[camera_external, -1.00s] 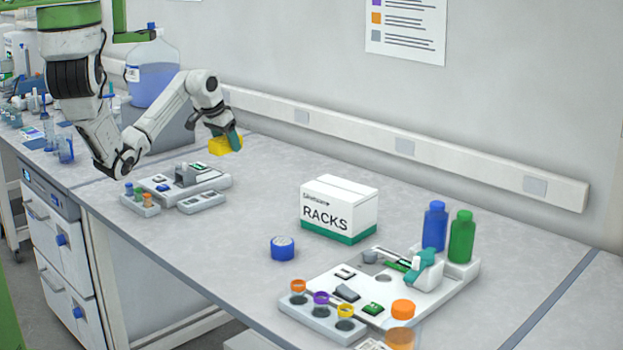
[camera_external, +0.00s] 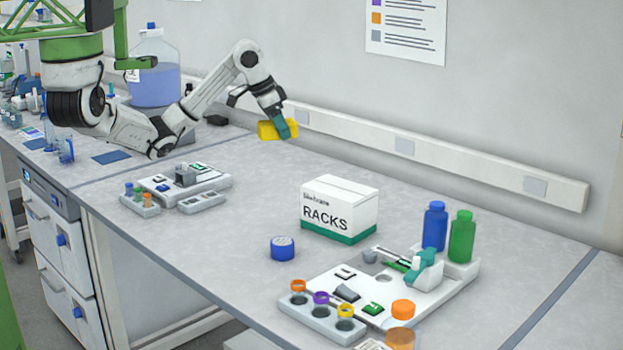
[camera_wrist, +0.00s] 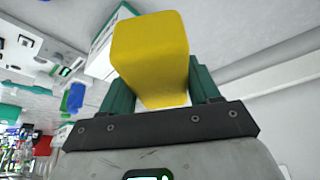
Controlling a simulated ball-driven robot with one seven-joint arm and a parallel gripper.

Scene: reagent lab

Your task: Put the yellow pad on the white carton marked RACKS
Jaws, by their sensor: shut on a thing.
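The yellow pad (camera_external: 276,130) is a small block held above the bench, behind and left of the carton. My gripper (camera_external: 284,127) is shut on it, with green fingers at its sides. In the wrist view the yellow pad (camera_wrist: 150,58) fills the space between the two fingers of my gripper (camera_wrist: 156,85). The white carton marked RACKS (camera_external: 338,207) stands upright on the bench with its top closed and bare and a green band at its base. In the wrist view the carton (camera_wrist: 100,50) shows partly behind the pad.
A blue round cap (camera_external: 283,248) lies left of the carton. A white tray (camera_external: 400,310) with vials stands in front right, with a blue bottle (camera_external: 435,226) and a green bottle (camera_external: 461,237) behind. A rail (camera_external: 405,146) runs along the wall.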

